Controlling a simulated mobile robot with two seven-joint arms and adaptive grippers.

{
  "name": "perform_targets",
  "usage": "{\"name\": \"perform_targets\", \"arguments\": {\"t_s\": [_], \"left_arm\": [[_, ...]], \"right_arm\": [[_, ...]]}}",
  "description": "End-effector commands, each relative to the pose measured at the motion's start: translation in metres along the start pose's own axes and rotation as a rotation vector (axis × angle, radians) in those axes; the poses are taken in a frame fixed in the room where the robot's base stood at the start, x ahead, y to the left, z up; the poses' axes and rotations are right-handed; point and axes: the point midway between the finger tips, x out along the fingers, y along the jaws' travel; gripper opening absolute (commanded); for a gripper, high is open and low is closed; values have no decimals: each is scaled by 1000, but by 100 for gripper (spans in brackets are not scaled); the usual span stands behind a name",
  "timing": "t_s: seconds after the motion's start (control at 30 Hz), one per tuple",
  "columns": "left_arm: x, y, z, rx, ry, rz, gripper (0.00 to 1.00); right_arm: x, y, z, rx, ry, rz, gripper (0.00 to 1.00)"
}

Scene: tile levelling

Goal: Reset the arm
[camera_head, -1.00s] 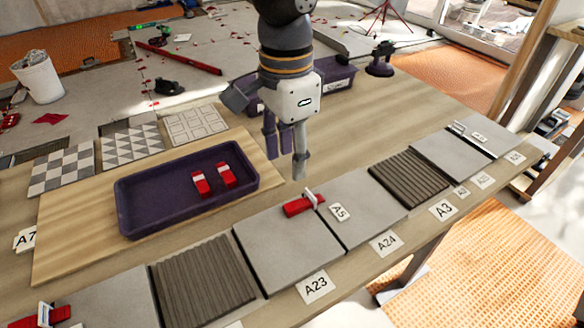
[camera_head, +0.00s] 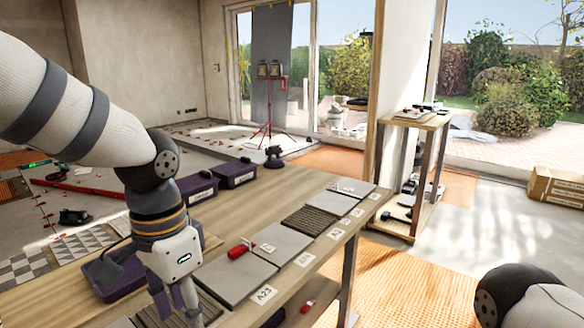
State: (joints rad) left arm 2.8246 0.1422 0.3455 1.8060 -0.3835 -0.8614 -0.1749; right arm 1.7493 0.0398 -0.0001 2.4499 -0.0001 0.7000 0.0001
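My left arm comes in from the left, and its gripper (camera_head: 176,304) points down over the near part of the wooden table (camera_head: 265,205). Its fingers look apart with nothing between them. They are in front of a ribbed dark tile (camera_head: 207,308), and I cannot tell their height above it. A rounded part of my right arm shows at the lower right; its gripper is out of view.
A purple tray (camera_head: 108,278) is partly hidden behind my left gripper. Two purple bins (camera_head: 234,174) stand at the table's far edge. Labelled tiles line the right edge. A wooden shelf (camera_head: 412,122) stands beyond, with open floor to the right.

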Motion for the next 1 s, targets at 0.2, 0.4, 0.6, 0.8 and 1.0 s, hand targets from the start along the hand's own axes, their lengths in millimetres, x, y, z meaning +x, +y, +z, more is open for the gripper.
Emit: {"name": "perform_targets", "arguments": {"t_s": [0.2, 0.4, 0.6, 0.8, 1.0], "left_arm": [[158, 53, 56, -203, -45, 184, 41], [266, 118, 182, -504, -133, 213, 41], [288, 149, 293, -672, -211, 99, 41], [288, 151, 314, -697, -218, 61, 41], [288, 151, 313, -696, -217, 63, 41]], "right_arm": [[-4, 0, -3, 0, 13, -1, 25], [-8, 0, -5, 0, 23, -1, 25], [-10, 0, -6, 0, 31, -1, 25], [-10, 0, -7, 0, 31, -1, 25], [-10, 0, -6, 0, 31, -1, 25]]}}
